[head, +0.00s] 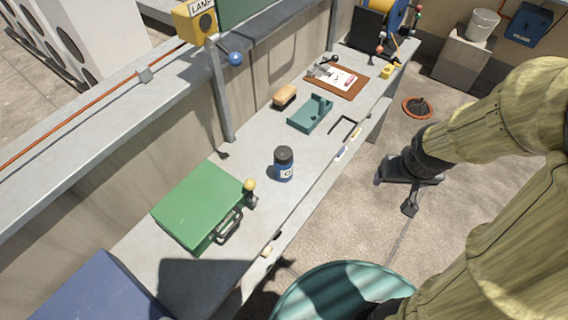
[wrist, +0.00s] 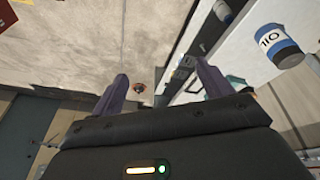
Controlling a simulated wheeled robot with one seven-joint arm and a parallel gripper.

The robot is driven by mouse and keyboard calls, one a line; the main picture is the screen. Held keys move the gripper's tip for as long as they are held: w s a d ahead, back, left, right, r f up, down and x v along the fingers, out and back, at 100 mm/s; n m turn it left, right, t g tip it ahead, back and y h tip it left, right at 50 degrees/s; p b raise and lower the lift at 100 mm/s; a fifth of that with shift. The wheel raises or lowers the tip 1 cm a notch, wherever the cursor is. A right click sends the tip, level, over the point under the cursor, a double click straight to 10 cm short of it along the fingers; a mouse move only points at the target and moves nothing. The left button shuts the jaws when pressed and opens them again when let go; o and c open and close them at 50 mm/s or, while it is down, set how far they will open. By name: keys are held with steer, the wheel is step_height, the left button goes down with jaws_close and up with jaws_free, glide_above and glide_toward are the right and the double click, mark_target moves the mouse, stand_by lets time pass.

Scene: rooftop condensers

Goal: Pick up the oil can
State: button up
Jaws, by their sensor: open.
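The oil can (head: 284,164) is a short blue cylinder with a dark lid and a white label. It stands upright on the grey bench (head: 262,139), right of a green case. In the wrist view the can (wrist: 281,46) shows at the upper right with "OIL" on its label, outside the space between my fingers. My gripper (head: 394,193) is open and empty. It hangs over the floor beyond the bench's front edge, to the right of the can and well apart from it. In the wrist view both fingers of my gripper (wrist: 163,80) are spread, with floor and bench edge behind them.
The green case (head: 200,203) and a small yellow-knobbed item (head: 250,191) stand close left of the can. A post (head: 220,95) rises at the bench's back.

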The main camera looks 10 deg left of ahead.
steer(key=w+a+f+n+t+y, duration=0.25)
steer(key=w+n, duration=0.25)
steer(key=w, duration=0.3)
steer(key=n+g+y+p, duration=0.2)
steer(key=n+g+y, duration=0.2)
steer(key=n+y, duration=0.6)
glide_toward(283, 164)
steer(key=w+d+r, duration=0.2)
steer(key=d, duration=0.3)
steer(key=shift+s+r+m+y, duration=0.1)
steer(key=shift+m+y, duration=0.15)
steer(key=shift+m, duration=0.15)
steer(key=shift+s+a, duration=0.1)
steer(key=p+x, duration=0.1)
steer(key=x, duration=1.1)
steer(key=shift+a, duration=0.15)
